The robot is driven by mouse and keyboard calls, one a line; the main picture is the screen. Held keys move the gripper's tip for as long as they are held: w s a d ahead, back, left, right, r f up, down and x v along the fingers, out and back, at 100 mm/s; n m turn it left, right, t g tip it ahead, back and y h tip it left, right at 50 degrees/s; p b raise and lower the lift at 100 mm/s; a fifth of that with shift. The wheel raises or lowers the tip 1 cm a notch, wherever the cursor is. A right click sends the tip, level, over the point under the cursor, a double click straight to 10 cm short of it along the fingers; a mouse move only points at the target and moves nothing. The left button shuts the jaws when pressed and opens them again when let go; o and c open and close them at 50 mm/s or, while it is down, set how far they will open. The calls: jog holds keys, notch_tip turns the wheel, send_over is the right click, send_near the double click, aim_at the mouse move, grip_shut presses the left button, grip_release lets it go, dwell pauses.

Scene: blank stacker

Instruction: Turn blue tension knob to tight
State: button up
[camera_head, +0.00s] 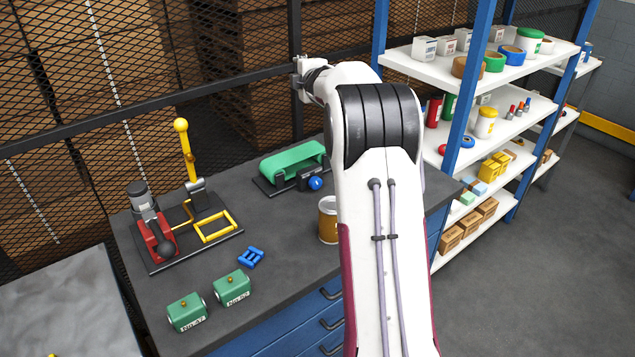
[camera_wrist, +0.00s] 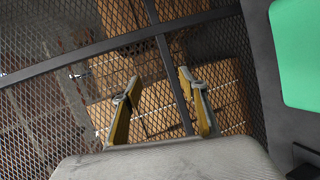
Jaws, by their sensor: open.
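The blue tension knob (camera_head: 315,183) is on the front of a small dark box at the near right end of a green belt unit (camera_head: 293,162). A light pointer line shows on its face; I cannot tell which setting it marks. The wrist view shows only part of the green belt (camera_wrist: 298,50) at the upper right, and the knob is not in that view. My gripper (camera_wrist: 165,105) is open and empty, its two fingers apart and facing the mesh fence. In the head view my arm's end is above and behind the belt unit, away from the knob.
A red and yellow lever press (camera_head: 165,235), a blue part (camera_head: 250,257) and green blocks (camera_head: 232,288) are at left. Mesh fence (camera_head: 240,80) backs the bench; shelves (camera_head: 490,150) stand right.

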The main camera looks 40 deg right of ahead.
jog(key=s+d+f+m+g+h, duration=0.1)
jog(key=s+d+f+m+g, duration=0.15)
jog(key=f+m, duration=0.2)
jog(key=m+g+y, duration=0.4)
jog(key=m+g, duration=0.3)
jog(key=m, duration=0.1)
send_near(317, 183)
jog(key=f, duration=0.1)
jog(key=shift+w+f, duration=0.15)
jog(key=shift+w, duration=0.15)
jog(key=shift+w+d+f, duration=0.1)
jog(key=shift+f, duration=0.05)
jog(key=shift+x, duration=3.7)
jog(key=shift+d, duration=0.1)
jog(key=c, duration=1.1)
